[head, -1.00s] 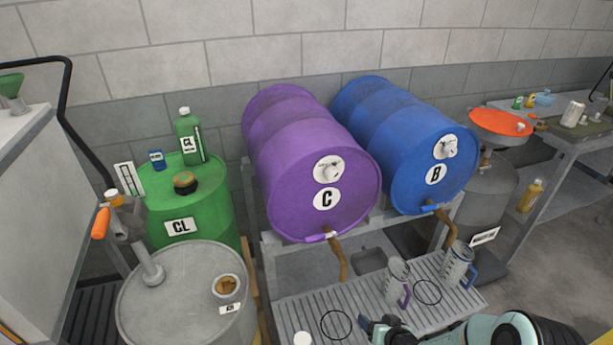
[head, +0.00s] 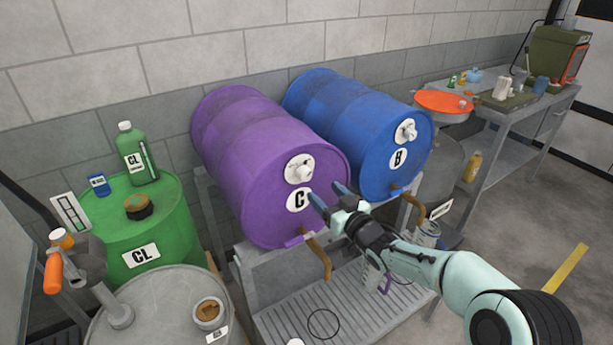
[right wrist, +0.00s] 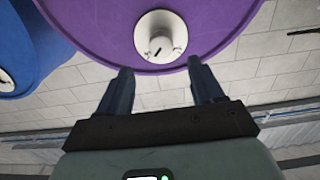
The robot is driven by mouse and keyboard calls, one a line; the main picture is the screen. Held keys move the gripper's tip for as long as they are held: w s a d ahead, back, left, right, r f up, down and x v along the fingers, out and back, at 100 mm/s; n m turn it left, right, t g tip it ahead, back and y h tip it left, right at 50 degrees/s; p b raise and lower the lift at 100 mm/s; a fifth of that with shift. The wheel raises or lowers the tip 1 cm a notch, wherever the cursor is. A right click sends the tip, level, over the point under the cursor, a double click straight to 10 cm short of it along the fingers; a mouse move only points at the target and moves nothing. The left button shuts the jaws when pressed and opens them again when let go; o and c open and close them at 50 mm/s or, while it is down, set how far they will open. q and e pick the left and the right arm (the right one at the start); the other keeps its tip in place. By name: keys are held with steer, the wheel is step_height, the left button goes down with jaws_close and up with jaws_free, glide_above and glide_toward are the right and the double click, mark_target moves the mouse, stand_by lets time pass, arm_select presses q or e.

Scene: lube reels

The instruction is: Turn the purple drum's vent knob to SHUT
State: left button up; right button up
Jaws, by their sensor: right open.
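The purple drum (head: 255,165), marked C, lies on its side on a rack. Its white vent knob (head: 301,172) sits on a round white plate on the upper part of its front face. The knob and plate also show in the right wrist view (right wrist: 161,40), ahead of the fingers; the plate's lettering is too small to read. My right gripper (head: 329,197) is open and empty, in front of the drum face, a little below and right of the knob. In the right wrist view its fingers (right wrist: 163,80) are spread apart, not touching the knob. My left gripper is not in view.
A blue drum (head: 345,125) marked B lies just right of the purple one. A purple-handled tap (head: 305,240) with a brown spout hangs below the purple drum. A green drum (head: 140,240) stands at left.

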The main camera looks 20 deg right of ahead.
mark_target(307, 177)
steer(key=w, duration=0.3)
steer(key=w+a+p, duration=0.1)
steer(key=w, duration=0.2)
steer(key=w+p, duration=0.1)
steer(key=w, duration=0.2)
steer(key=shift+a, duration=0.15)
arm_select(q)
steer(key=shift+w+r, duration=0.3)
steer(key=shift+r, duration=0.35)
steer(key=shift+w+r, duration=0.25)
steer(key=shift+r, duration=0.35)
arm_select(e)
steer(key=shift+s, duration=0.1)
steer(key=c, duration=1.1)
steer(key=shift+o, duration=0.2)
